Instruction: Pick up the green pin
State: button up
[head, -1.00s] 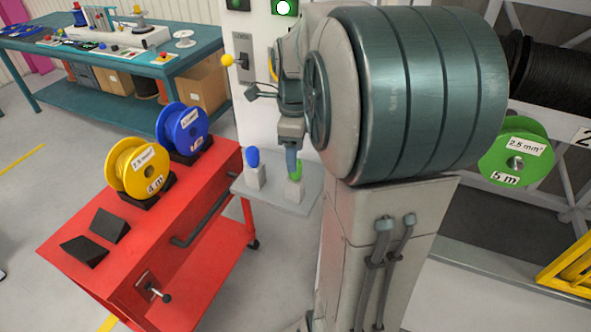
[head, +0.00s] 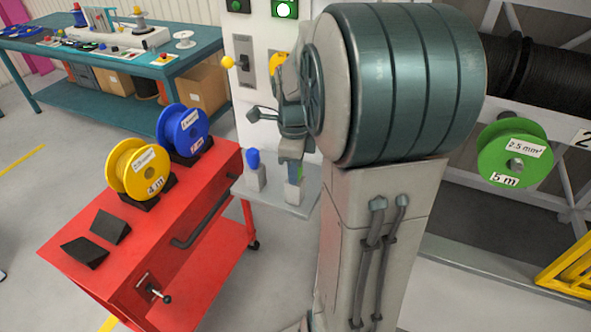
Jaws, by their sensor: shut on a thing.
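The green pin (head: 300,173) shows only as a small sliver of green at the pale holder (head: 293,194) on the grey shelf. My gripper (head: 292,168) points down over this holder and is shut on the green pin. The fingers hide most of the pin, and I cannot tell whether its lower end is still inside the holder. A blue pin (head: 254,160) stands upright in a second pale holder (head: 255,178) to the left.
A red cart (head: 215,185) carries a yellow reel (head: 131,155), a blue reel (head: 173,122) and black wedges. A green reel (head: 500,170) hangs on the rack at right. A panel with a yellow-knobbed lever (head: 243,62) stands behind the shelf. My arm hides much of the middle.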

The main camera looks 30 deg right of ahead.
notch_tip(320, 180, up, 10)
jog(key=shift+r, duration=0.1)
dwell(0.4)
